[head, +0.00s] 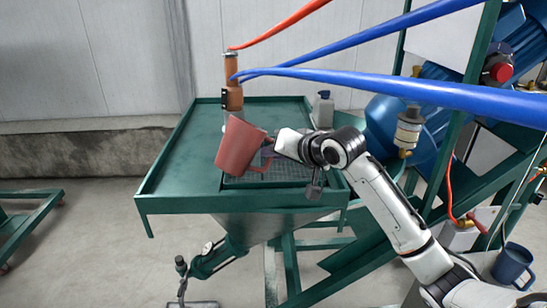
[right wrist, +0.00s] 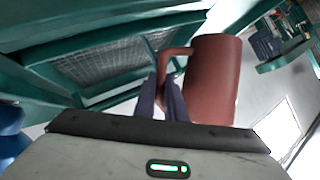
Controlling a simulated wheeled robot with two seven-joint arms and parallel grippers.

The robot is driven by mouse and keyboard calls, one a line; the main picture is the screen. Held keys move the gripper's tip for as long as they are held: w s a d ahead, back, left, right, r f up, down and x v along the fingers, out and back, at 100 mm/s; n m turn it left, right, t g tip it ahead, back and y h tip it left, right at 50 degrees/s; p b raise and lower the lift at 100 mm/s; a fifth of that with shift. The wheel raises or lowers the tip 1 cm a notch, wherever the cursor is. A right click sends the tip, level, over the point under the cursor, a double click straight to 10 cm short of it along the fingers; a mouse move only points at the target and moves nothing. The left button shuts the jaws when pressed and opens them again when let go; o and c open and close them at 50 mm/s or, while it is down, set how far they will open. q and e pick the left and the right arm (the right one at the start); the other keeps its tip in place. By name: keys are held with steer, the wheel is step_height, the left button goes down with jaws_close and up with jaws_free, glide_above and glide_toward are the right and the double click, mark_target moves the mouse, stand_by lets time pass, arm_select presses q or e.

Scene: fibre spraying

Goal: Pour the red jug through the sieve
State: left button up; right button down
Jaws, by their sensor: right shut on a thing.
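The red jug (head: 240,147) is held up over the green table, tilted in the head view. My right gripper (head: 270,152) is shut on its handle. In the right wrist view the red jug (right wrist: 213,80) stands beyond the dark fingers of my right gripper (right wrist: 168,95), with its handle between them. The sieve (head: 290,172) is a grey mesh set into the green table, partly hidden by the jug and my right arm. The mesh also shows in the right wrist view (right wrist: 105,62). I cannot see what is in the jug. My left gripper is not in view.
The green table (head: 175,175) has a raised rim and a funnel (head: 265,226) below. An orange cylinder (head: 233,95) stands at its back, with a grey bottle (head: 323,108) to the right. Blue and red hoses cross above. A blue mug (head: 512,264) stands at lower right.

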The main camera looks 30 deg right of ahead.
steer(key=shift+d+r, duration=0.1)
steer(key=shift+d, duration=0.05)
stand_by(0.3)
steer(key=shift+f+m+y, duration=0.7)
steer(key=shift+y, duration=0.1)
stand_by(0.6)
steer(key=shift+a+r+m+y, duration=0.1)
steer(key=shift+a+m+y, duration=0.35)
steer(key=shift+m+y, duration=0.05)
stand_by(0.8)
steer(key=shift+a+f+m+y, duration=0.3)
steer(key=shift+f+m+y, duration=0.2)
steer(key=shift+f, duration=0.15)
stand_by(0.7)
steer(key=shift+a+r+m+t+y+b, duration=0.15)
steer(key=shift+a+m+t+y+b, duration=0.25)
steer(key=shift+b, duration=0.7)
steer(key=shift+d+r+m+y+p, duration=0.3)
steer(key=shift+d+m+y+p, duration=0.15)
steer(key=shift+m+p, duration=0.4)
stand_by(0.8)
steer(key=shift+a+r+y, duration=0.15)
steer(key=shift+a+y, duration=0.05)
steer(key=shift+y, duration=0.15)
